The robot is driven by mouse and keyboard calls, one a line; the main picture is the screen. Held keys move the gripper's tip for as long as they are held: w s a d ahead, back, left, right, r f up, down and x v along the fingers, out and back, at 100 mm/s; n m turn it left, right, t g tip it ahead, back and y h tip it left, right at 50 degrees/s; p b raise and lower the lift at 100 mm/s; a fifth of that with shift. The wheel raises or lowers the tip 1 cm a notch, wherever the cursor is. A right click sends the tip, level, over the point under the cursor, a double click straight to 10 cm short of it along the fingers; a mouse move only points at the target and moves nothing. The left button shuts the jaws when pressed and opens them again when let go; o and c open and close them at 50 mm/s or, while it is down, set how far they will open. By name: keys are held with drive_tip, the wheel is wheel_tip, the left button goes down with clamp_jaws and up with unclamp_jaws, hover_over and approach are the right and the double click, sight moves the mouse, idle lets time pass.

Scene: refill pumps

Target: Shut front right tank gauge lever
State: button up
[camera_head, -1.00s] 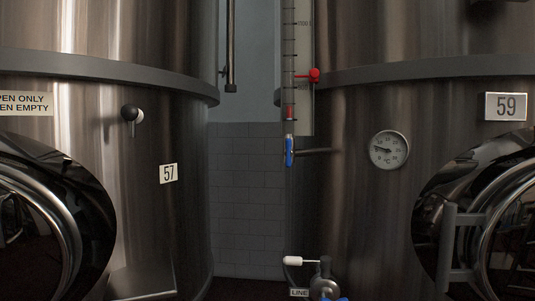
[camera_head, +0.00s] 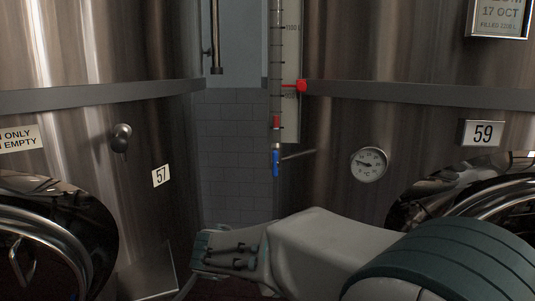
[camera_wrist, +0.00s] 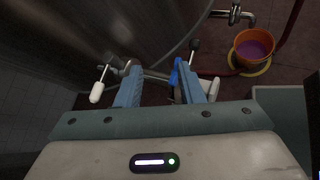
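Tank 59 (camera_head: 335,130), on the right, carries an upright sight gauge (camera_head: 287,60) on its left side. The gauge lever (camera_head: 276,163) is blue and hangs straight down at the gauge's foot, beside a short side pipe. My gripper (camera_head: 228,252) is lower and to the left of it, clear of the lever. In the wrist view my gripper (camera_wrist: 160,75) has its two blue-grey fingers apart. A blue handle (camera_wrist: 175,74) shows near the right finger; I cannot tell whether it touches. The gauge lever is not clearly identifiable there.
Tank 57 (camera_head: 110,110) stands at the left, with a tiled wall (camera_head: 233,150) in the gap. A red marker (camera_head: 300,86) and dial thermometer (camera_head: 369,164) are near the gauge. The wrist view shows a white-tipped lever (camera_wrist: 97,92), black-knobbed lever (camera_wrist: 194,45) and orange bucket (camera_wrist: 253,48).

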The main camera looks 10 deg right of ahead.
drive_tip(key=w+a+r+n+t+h+p, duration=0.1)
drive_tip(key=w+a+r+n+t+p, duration=0.1)
drive_tip(key=r, duration=0.3)
drive_tip(key=w+a+r+n+t+h+p, duration=0.1)
drive_tip(key=w+a+r+n+p, duration=0.15)
drive_tip(key=r, duration=0.35)
drive_tip(key=n+t+h+p, duration=0.1)
drive_tip(key=n+t+p, duration=0.2)
drive_tip(key=n+t, duration=0.1)
approach(275, 164)
drive_tip(key=x, duration=0.3)
drive_tip(key=r+x, duration=0.1)
drive_tip(key=x, duration=0.2)
drive_tip(key=r+p+x, duration=0.1)
drive_tip(key=x, duration=0.2)
drive_tip(key=shift+w+a+r, duration=0.1)
drive_tip(key=shift+w, duration=0.1)
clamp_jaws()
